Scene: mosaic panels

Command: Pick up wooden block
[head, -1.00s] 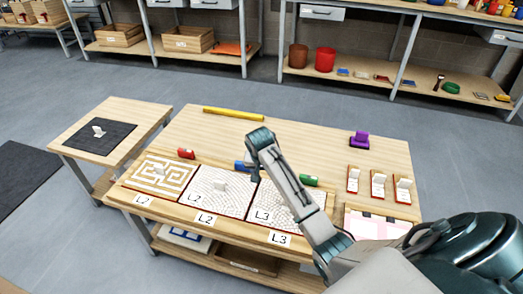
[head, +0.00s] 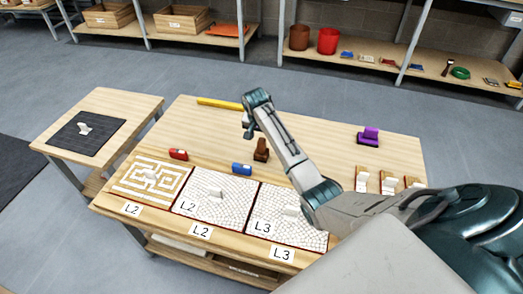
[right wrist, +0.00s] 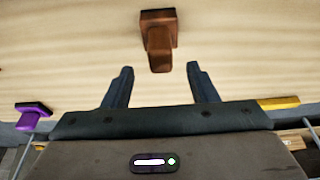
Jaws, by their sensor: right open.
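A brown wooden block (head: 261,149) stands on a dark brown base on the table, behind the mosaic panels. In the right wrist view the block (right wrist: 159,52) is just beyond the fingertips, centred between them. My right gripper (head: 248,131) is above the table, left of the block in the head view. Its two fingers (right wrist: 161,72) are apart with nothing between them. My left gripper is not in view.
Three mosaic panels, including a maze-patterned one (head: 142,181), line the front edge. Red (head: 178,154) and blue (head: 242,169) pieces lie behind them. A purple piece (head: 369,136) stands to the right, and a yellow bar (head: 220,104) lies at the back edge.

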